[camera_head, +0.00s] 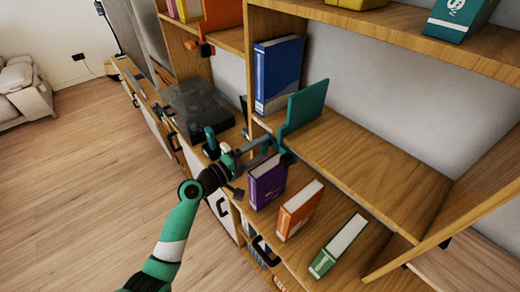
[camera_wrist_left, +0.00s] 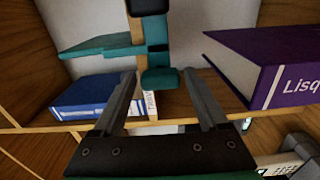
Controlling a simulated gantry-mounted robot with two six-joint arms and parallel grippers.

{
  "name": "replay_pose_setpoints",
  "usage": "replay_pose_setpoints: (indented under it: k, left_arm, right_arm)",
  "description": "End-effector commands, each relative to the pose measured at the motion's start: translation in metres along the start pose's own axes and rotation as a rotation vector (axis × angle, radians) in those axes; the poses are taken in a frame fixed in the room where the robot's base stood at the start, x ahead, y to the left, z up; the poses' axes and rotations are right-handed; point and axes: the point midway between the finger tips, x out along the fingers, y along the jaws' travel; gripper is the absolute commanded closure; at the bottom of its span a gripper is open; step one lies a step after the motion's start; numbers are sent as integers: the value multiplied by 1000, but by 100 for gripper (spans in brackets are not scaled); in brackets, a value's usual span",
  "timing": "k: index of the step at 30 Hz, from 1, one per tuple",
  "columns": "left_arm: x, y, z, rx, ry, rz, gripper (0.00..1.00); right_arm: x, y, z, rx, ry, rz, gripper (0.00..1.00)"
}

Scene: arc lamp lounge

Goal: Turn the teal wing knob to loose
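In the head view, a teal bookend plate (camera_head: 306,105) stands on the middle shelf, with a teal clamp at the shelf's front edge. The wing knob (camera_wrist_left: 158,79) shows in the left wrist view as a teal piece at the clamp's end, ahead of and between the fingertips. In the head view it is largely hidden by the gripper. My left gripper (camera_head: 271,150) reaches the clamp from the front left. In the left wrist view (camera_wrist_left: 165,82) its fingers are apart, one on each side of the knob; contact cannot be told. My right gripper is not in view.
A blue book (camera_head: 278,75) stands behind the clamp. An orange clamp (camera_head: 200,48) sits further left. The middle shelf (camera_head: 370,165) is bare right of the plate.

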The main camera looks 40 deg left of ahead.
Motion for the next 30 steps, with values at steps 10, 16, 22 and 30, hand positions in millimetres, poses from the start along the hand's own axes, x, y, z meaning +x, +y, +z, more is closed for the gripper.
replay_pose_setpoints:
  k: [10,16,22,30]
  left_arm:
    - [-1,0,0,-2,0,0,10]
    - [-24,0,-1,-3,3,-1,10]
    - [-72,0,-1,-4,4,-1,10]
    - [-114,0,0,-2,2,0,10]
  right_arm:
    - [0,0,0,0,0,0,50]
    - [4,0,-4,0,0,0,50]
    - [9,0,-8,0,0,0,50]
    - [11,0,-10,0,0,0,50]
